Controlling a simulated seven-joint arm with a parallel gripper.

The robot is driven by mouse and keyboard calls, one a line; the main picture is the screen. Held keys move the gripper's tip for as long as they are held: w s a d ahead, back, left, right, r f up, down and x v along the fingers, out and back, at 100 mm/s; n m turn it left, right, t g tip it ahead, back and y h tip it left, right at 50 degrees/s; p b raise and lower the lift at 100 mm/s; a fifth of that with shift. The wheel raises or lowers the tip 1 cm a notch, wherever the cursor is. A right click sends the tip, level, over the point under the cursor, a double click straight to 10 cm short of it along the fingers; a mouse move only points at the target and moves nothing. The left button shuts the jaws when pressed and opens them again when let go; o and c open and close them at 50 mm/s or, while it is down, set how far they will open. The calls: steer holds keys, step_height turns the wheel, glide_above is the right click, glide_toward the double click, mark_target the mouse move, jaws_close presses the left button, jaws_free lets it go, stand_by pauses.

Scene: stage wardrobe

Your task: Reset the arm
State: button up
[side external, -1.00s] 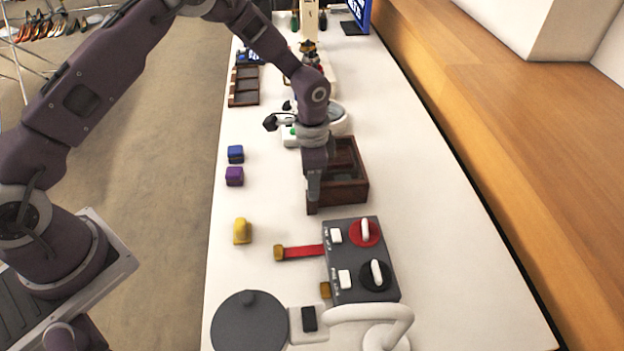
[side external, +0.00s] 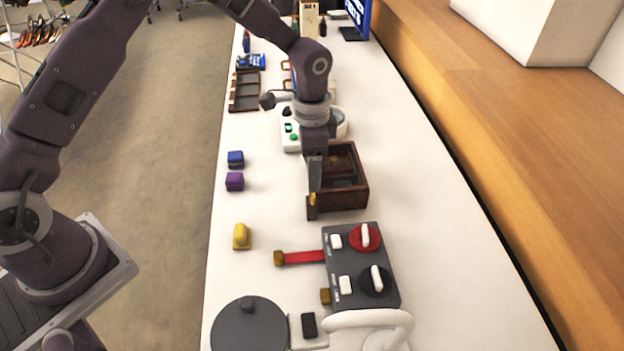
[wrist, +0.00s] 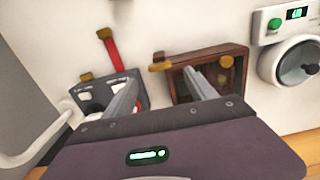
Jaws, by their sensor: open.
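My gripper (side external: 314,190) points down at the left side of a dark brown wooden box (side external: 346,196) with compartments, in the side view. In the wrist view the two fingers of my gripper (wrist: 160,92) stand wide apart with nothing between them. The box also shows in the wrist view (wrist: 240,62), behind the right finger. Whether the fingers touch the box cannot be told. Something small inside the box is partly hidden.
A grey control box (side external: 348,250) with red and black knobs stands in front. Yellow (side external: 242,237), purple (side external: 234,182) and blue (side external: 236,159) blocks lie left. A grey round lid (side external: 248,325) is at the front. A white device (side external: 291,140) stands behind. The table's right side is clear.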

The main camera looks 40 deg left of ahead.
steer(key=shift+r, duration=0.5)
steer(key=s+a+r+n+t, duration=0.25)
steer(key=s+r, duration=0.35)
steer(key=r, duration=0.4)
steer(key=s+a+r+n+t, duration=0.1)
steer(key=s+a+r+n, duration=0.15)
steer(key=s+r, duration=0.6)
steer(key=s+a+r+n+t, duration=0.1)
steer(key=s+r+n, duration=0.1)
steer(key=s, duration=0.5)
steer(key=s+a+r+n+t, duration=0.1)
steer(key=s+r+n, duration=0.1)
steer(key=s, duration=0.5)
steer(key=shift+s+a+r, duration=0.15)
steer(key=shift+s+r, duration=0.2)
